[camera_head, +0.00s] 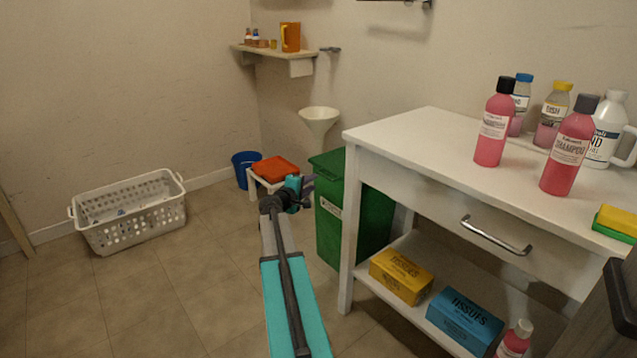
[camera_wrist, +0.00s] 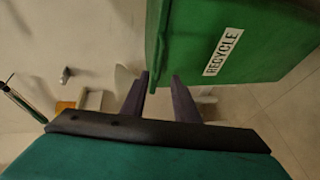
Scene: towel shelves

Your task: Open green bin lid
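The green bin (camera_head: 366,218) stands on the floor left of the white table, upright, with its lid (camera_head: 328,163) down on top. In the wrist view the green bin (camera_wrist: 235,40) fills the upper right, with a white RECYCLE label, and its lid edge (camera_wrist: 153,40) runs along its left side. My gripper (camera_head: 307,187) is at the bin's left side near the lid. In the wrist view my gripper (camera_wrist: 161,76) has its two dark fingers apart, with the lid's corner close to the tips. I cannot tell whether they touch it. Nothing is held.
The white table (camera_head: 410,139) with bottles stands close right of the bin. A small stool with a red cloth (camera_head: 275,168) and a blue bucket (camera_head: 243,168) are behind my gripper. A white basket (camera_head: 130,213) is at left. The floor between is clear.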

